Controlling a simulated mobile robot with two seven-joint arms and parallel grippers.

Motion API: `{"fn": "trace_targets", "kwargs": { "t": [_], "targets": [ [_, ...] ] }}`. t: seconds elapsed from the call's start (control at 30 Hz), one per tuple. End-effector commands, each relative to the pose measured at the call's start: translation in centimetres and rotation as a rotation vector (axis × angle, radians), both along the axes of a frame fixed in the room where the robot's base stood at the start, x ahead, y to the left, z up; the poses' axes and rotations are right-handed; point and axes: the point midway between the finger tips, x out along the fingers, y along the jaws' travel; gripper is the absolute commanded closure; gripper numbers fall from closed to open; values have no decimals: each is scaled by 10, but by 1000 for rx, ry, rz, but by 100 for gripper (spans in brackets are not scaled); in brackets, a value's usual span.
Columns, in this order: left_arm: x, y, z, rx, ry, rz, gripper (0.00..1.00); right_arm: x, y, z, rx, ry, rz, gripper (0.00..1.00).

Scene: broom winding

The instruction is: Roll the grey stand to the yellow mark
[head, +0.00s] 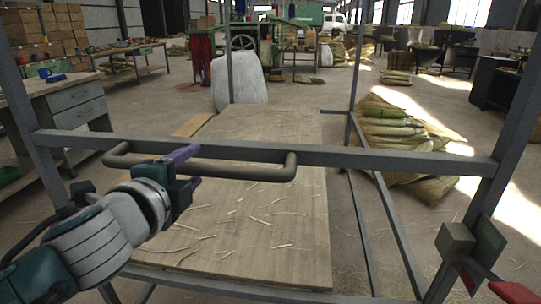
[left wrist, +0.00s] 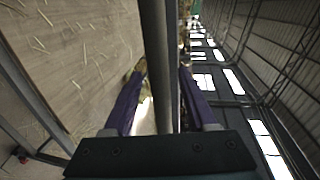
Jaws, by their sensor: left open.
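The grey stand is a metal frame (head: 400,156) with a wooden deck (head: 262,225) strewn with thin straw bits. A grey-brown handle bar (head: 240,170) sits on its near crossbar. My left gripper (head: 188,172) is at the left part of this handle. In the left wrist view the bar (left wrist: 158,50) runs between the two purple fingers (left wrist: 162,85), which are apart and open. Whether either finger touches the bar I cannot tell. I cannot make out a yellow mark. My right gripper is not in view.
Tied straw bundles (head: 405,140) lie on the floor just right of the stand. A white sack (head: 240,82) stands beyond its far end. A workbench (head: 75,105) is at left. A small box (head: 455,243) and a red part (head: 515,292) show at lower right.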

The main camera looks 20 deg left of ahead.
Motion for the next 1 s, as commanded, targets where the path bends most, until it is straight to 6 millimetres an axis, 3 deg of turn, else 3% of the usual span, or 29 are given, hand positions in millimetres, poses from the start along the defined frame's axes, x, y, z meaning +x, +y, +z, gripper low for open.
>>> {"fn": "trace_targets", "kwargs": {
  "t": [0.1,0.6,1.0],
  "targets": [
    [0,0,0,0,0,0,43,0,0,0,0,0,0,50],
    [0,0,0,0,0,0,99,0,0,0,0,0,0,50],
    [0,0,0,0,0,0,100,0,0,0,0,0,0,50]
  ]
}}
